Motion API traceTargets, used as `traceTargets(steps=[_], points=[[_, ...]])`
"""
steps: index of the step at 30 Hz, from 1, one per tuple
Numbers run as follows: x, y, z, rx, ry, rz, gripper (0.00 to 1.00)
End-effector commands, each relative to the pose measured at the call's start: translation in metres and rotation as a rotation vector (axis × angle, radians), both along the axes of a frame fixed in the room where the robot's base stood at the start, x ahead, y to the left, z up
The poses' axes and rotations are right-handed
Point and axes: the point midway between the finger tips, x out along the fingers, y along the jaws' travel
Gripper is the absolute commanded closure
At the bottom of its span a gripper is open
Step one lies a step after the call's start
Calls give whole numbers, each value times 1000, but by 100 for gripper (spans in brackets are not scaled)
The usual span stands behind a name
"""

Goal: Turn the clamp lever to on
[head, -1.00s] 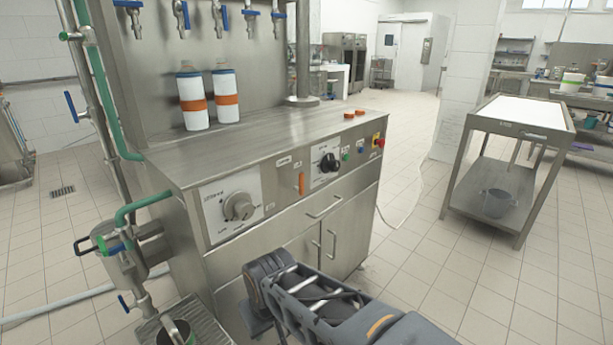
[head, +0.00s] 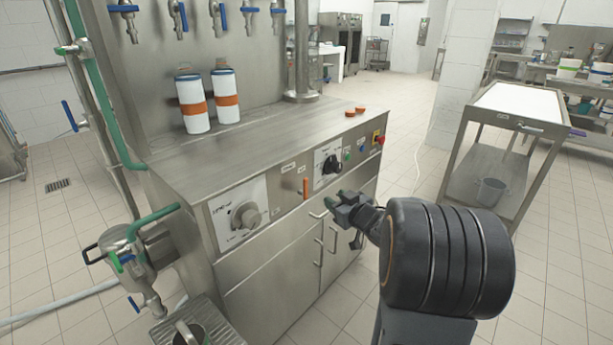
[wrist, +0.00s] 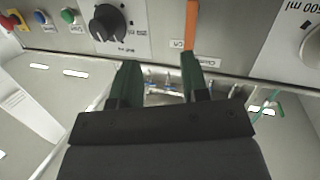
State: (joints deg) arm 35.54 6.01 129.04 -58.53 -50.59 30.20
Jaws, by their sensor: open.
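The orange clamp lever (head: 305,187) stands about upright on the front panel, between the two dials. It also shows at the top of the wrist view (wrist: 192,25), with small labels beside it that I cannot read with certainty. My gripper (head: 338,204) is in front of the cabinet, to the right of the lever and a little lower in the head view. In the wrist view its two dark green fingers (wrist: 159,62) are spread with nothing between them. The lever lies beyond the right fingertip there, apart from it as far as I can tell.
A grey dial (head: 244,215) sits left of the lever and a black knob (head: 331,164) to its right. Small buttons and a red-and-yellow switch (head: 378,137) are further right. A steel trolley (head: 520,125) stands apart at right.

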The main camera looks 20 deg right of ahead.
Motion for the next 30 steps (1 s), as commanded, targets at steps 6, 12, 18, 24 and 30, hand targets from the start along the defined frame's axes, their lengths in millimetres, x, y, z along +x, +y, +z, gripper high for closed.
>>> traceTargets(steps=[6, 12, 18, 24, 30], points=[[-16, -5, 8, 113, -92, 208, 58], [-22, -1, 9, 166, -120, 296, 58], [3, 12, 9, 172, -125, 313, 58], [39, 29, 8, 170, -124, 311, 58], [70, 43, 9, 171, -124, 308, 58]])
